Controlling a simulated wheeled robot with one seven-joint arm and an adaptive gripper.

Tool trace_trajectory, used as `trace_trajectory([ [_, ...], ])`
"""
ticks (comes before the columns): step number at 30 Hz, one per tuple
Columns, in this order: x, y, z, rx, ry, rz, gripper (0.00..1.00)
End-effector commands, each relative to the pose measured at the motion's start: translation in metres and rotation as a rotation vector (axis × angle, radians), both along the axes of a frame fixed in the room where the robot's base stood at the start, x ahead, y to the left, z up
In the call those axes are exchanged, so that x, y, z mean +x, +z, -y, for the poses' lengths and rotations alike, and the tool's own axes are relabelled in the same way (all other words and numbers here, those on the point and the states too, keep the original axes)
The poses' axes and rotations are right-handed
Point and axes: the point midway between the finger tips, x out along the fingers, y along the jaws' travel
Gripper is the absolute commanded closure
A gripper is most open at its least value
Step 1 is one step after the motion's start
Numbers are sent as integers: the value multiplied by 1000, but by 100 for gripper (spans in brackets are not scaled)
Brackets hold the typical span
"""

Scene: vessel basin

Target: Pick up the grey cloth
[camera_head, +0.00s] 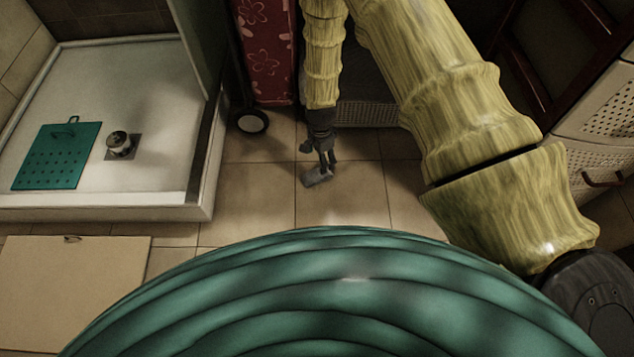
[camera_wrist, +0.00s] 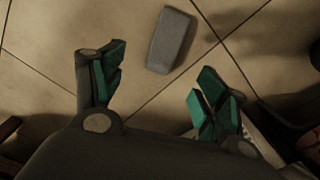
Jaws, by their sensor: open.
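The grey cloth (camera_head: 318,176) is a small, roughly rectangular pad lying on the tiled floor in the head view. It also shows in the wrist view (camera_wrist: 172,40), at the top centre, where all of it is visible. My gripper (camera_head: 325,165) points down at the floor close to the cloth in the head view. In the wrist view, its two green-padded fingers (camera_wrist: 160,87) are spread apart with nothing between them. The cloth lies beyond the fingertips, between their lines. I cannot tell how high the fingertips are above the floor.
A white shower tray (camera_head: 168,205) on the left holds a green perforated mat (camera_head: 58,165) and a metal drain piece (camera_head: 119,144). A red flowered cart (camera_head: 268,50) with a wheel (camera_head: 251,121) stands behind. White perforated drawers (camera_head: 590,165) are at right. Floor around the cloth is clear.

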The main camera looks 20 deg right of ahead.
Motion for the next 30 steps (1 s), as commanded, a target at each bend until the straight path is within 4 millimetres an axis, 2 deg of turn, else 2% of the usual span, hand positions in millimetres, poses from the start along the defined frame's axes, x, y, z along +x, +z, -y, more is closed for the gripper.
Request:
trace_trajectory([
  [3, 8, -8, -1, 3, -23, 3, 27],
  [8, 9, -15, -2, 3, -34, -1, 27],
  [18, 9, -59, -3, 3, -33, 0, 27],
  [25, 9, -67, -3, 3, -33, 1, 27],
  [30, 8, -82, -6, 3, -31, 0, 27],
])
